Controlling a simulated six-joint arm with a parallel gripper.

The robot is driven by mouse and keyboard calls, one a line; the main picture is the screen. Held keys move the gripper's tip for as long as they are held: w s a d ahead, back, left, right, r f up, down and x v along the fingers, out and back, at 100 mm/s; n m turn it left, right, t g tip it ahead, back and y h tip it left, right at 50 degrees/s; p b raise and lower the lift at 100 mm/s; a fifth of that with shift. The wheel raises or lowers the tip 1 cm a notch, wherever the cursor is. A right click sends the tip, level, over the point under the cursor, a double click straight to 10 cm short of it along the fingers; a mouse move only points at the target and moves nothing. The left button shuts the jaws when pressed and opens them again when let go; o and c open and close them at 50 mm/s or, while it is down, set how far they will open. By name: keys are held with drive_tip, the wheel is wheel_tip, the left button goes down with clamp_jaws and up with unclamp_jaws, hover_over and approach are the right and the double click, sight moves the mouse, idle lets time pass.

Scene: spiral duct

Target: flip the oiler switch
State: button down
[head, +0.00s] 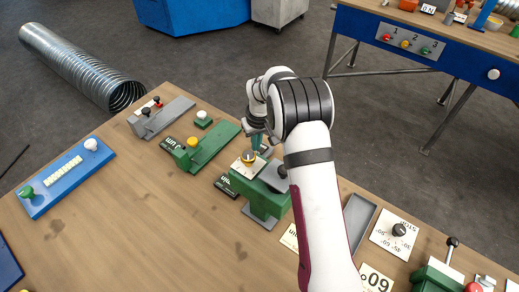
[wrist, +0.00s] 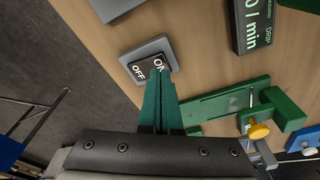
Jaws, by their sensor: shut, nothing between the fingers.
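The oiler switch (wrist: 141,69) is a black rocker marked OFF and ON in a grey frame, seen in the wrist view on the wooden table. My gripper (wrist: 158,73) has teal fingers, shut together with nothing between them. Its tips overlap the ON end of the rocker in the picture; whether they touch it I cannot tell. Which end of the rocker is pressed in is unclear. In the head view my gripper (head: 256,144) points down behind a green station (head: 265,201), and the switch is not clearly visible there.
A green fixture with a yellow knob (head: 193,142) stands to the left. A blue panel (head: 65,178) lies farther left. A grey tray (head: 358,217) is right of my arm. The table's left front is clear.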

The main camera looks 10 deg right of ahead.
drive_tip(key=shift+f, duration=0.9)
drive_tip(key=shift+r, duration=3.5)
drive_tip(key=s+r+m+t+y, duration=0.1)
drive_tip(key=s+r+m+t, duration=0.3)
drive_tip(key=s+r, duration=1.5)
drive_tip(key=s+a+m+t, duration=0.1)
drive_tip(key=s+m+t, duration=0.15)
drive_tip(key=s, duration=0.75)
drive_tip(key=s+f+m+g, duration=0.2)
drive_tip(key=s+f+g, duration=0.5)
drive_tip(key=s+g, duration=0.1)
drive_tip(key=shift+s+f, duration=0.15)
drive_tip(key=shift+s, duration=0.75)
